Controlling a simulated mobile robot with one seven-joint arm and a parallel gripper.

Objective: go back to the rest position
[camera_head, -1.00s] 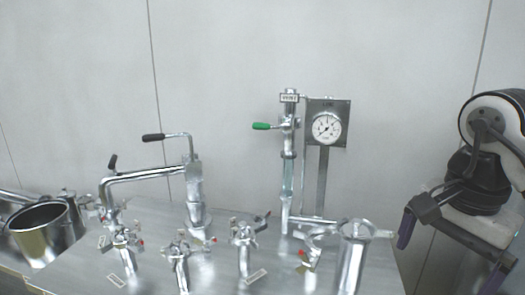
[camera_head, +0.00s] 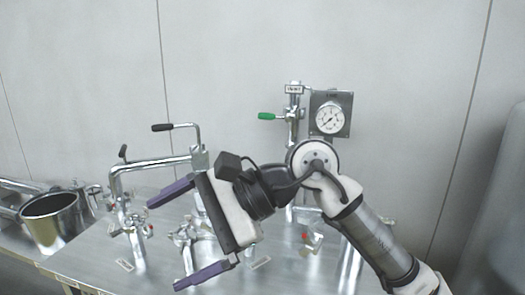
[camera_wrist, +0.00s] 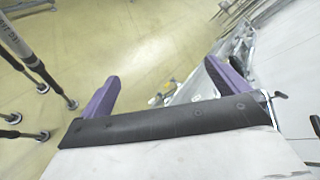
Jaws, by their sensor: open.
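My gripper (camera_head: 188,232) is open and empty, its two purple fingers spread wide and pointing left in the head view. It is in front of the metal bench (camera_head: 95,250) and hides part of the valves and pipework there. In the wrist view the purple fingers of my gripper (camera_wrist: 160,82) stand apart with nothing between them. Beyond them are a yellowish floor (camera_wrist: 140,45) and a metal structure with small fittings, seen at a slant.
A gauge (camera_head: 329,119) and a green-handled valve (camera_head: 267,116) stand behind my arm. A pipe with a black-handled lever (camera_head: 162,127) stands at centre left. A steel pot (camera_head: 50,222) is at the far left. Dark poles with round feet (camera_wrist: 72,104) stand at left in the wrist view.

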